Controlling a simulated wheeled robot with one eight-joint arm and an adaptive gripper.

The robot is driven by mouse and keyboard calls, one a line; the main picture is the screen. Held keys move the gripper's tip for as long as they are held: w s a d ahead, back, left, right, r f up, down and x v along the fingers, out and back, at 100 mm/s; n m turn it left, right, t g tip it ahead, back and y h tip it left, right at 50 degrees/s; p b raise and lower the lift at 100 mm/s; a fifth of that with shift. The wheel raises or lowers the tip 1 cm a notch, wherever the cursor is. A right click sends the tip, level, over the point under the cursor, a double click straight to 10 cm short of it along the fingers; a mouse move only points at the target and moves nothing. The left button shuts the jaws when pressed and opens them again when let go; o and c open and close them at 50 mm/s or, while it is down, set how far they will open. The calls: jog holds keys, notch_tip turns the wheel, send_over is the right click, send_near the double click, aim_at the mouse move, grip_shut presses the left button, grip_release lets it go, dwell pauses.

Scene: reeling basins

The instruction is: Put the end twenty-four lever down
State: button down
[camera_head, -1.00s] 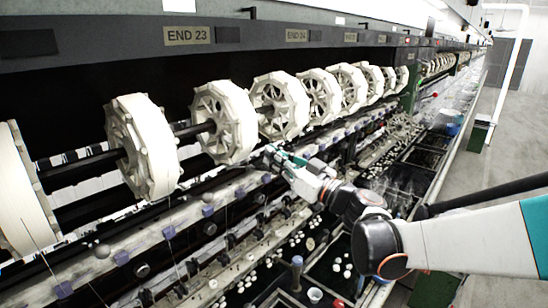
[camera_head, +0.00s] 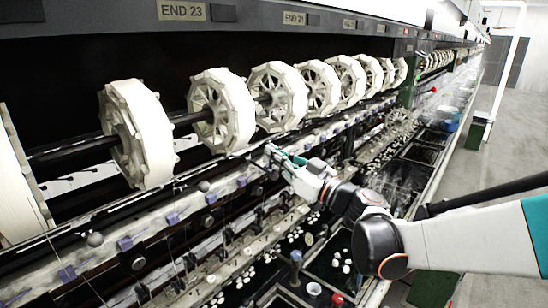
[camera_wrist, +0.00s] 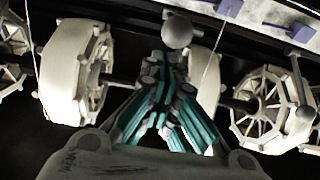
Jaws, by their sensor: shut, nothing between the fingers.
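The END 23 plate (camera_head: 181,11) is on the upper rail, and a second END plate (camera_head: 294,18), too small to read surely, is to its right. Grey round knobs stand along the rail below the reels, one at the left (camera_head: 95,239) and one nearer the middle (camera_head: 203,186). My gripper (camera_head: 268,151) is shut and empty, beside the rail under the reels. In the wrist view a grey ball knob (camera_wrist: 176,30) shows just past the tips of my gripper (camera_wrist: 174,60). I cannot tell whether they touch, or which end this knob belongs to.
White spoked reels (camera_head: 222,110) on a dark shaft run along the machine just above my gripper. Basins with white cocoons (camera_head: 335,260) lie below my arm. Thin threads hang near the knobs.

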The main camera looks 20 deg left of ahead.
jog(key=shift+r, duration=0.7)
jog(key=b+v, duration=0.3)
jog(key=v, duration=1.3)
dwell(0.5)
